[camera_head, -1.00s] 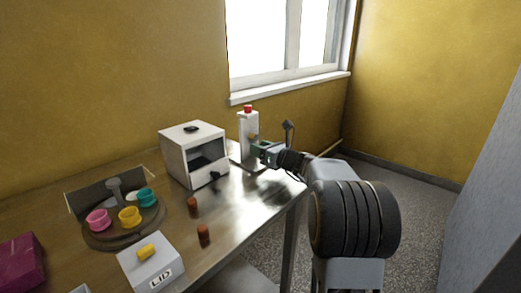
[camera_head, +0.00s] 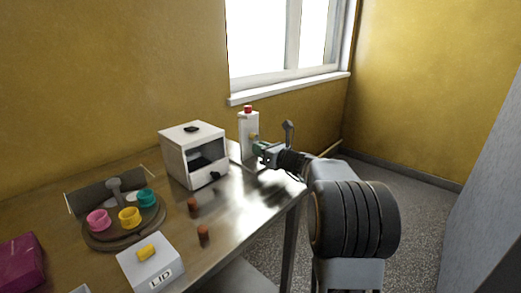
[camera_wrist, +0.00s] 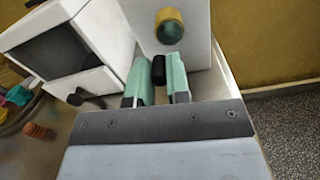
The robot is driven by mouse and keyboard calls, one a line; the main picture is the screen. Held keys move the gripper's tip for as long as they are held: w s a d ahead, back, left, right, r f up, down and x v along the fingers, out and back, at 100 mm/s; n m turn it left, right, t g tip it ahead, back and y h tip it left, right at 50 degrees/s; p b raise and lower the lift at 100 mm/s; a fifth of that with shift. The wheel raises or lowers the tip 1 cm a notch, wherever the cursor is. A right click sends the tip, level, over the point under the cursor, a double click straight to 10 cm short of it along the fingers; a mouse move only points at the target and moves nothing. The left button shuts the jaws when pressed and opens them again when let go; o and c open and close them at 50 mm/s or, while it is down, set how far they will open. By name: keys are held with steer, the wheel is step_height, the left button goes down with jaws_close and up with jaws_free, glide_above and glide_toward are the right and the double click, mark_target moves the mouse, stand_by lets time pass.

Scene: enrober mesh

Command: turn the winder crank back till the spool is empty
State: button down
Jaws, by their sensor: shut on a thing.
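The winder (camera_head: 244,124) is an upright white post with a red cap (camera_head: 248,109), at the far right end of the table. In the wrist view, a gold round part with a dark green centre (camera_wrist: 169,26) sits on its front face; I cannot tell how much is wound on it. My gripper (camera_head: 259,149) is at the front of the post. In the wrist view its two green fingers (camera_wrist: 161,78) are shut on a black crank handle (camera_wrist: 158,69), just below the gold part. The rest of the crank is hidden.
A white box with a dark window (camera_head: 196,152) and a black knob stands left of the winder. Two brown pegs (camera_head: 203,233), a white lid block (camera_head: 150,263) and a round tray with coloured cups (camera_head: 100,240) are farther left. Open floor lies to the right.

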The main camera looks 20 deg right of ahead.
mark_target(263, 136)
steer(key=shift+d+f+n+b, duration=0.1)
steer(key=shift+f+n+b, duration=0.05)
steer(key=shift+n+b, duration=0.3)
